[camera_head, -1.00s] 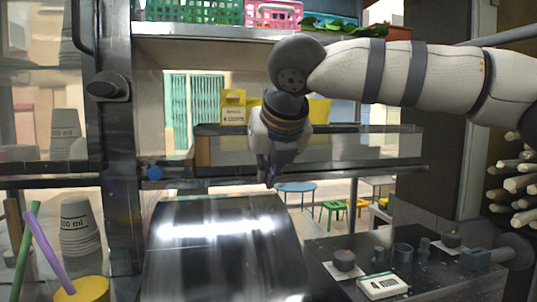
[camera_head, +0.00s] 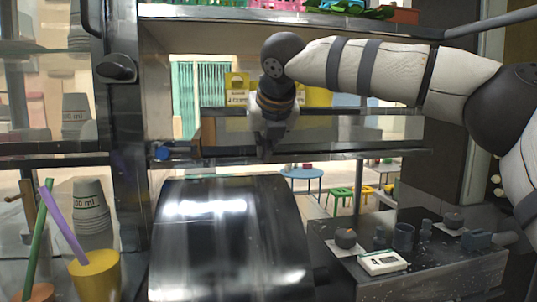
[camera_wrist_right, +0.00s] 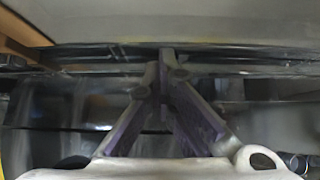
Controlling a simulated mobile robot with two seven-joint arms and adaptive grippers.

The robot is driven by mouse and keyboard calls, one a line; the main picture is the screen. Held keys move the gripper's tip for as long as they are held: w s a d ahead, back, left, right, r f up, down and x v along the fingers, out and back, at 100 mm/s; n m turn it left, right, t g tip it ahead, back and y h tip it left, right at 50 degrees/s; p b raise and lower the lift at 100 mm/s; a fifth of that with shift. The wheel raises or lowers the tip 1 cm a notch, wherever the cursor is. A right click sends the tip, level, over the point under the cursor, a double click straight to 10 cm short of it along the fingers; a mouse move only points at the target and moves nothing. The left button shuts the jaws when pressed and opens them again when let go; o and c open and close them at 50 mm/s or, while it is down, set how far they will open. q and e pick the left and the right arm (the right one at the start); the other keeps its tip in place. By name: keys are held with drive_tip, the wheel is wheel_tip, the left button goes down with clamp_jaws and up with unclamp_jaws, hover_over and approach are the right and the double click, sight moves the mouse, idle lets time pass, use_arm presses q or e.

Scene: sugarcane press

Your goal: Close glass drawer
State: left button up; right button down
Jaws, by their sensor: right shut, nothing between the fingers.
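The glass drawer (camera_head: 350,128) is a wide clear-fronted compartment with a dark rim, across the middle of the head view behind the metal press cover. Its pale glass face (camera_wrist_right: 200,22) and dark lower rail fill the top of the right wrist view. My right gripper (camera_head: 264,153) points down in front of the drawer's left-centre part. In the wrist view its purple fingers (camera_wrist_right: 164,62) meet at the tips, empty, by the drawer's lower edge. I cannot tell whether they touch it, or how far the drawer stands out. My left gripper is out of view.
The shiny press cover (camera_head: 225,240) stands just below my right gripper. A dark counter (camera_head: 440,262) with a white box (camera_head: 383,263) and small parts is at right. Stacked cups (camera_head: 91,210) and a yellow cup (camera_head: 96,276) with straws are at left. A shelf (camera_head: 210,12) runs above.

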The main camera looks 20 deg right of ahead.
drive_tip(key=shift+w+d+f, duration=0.1)
drive_tip(key=shift+w+f, duration=0.05)
drive_tip(key=shift+f, duration=0.1)
drive_tip(key=shift+w+r, duration=0.1)
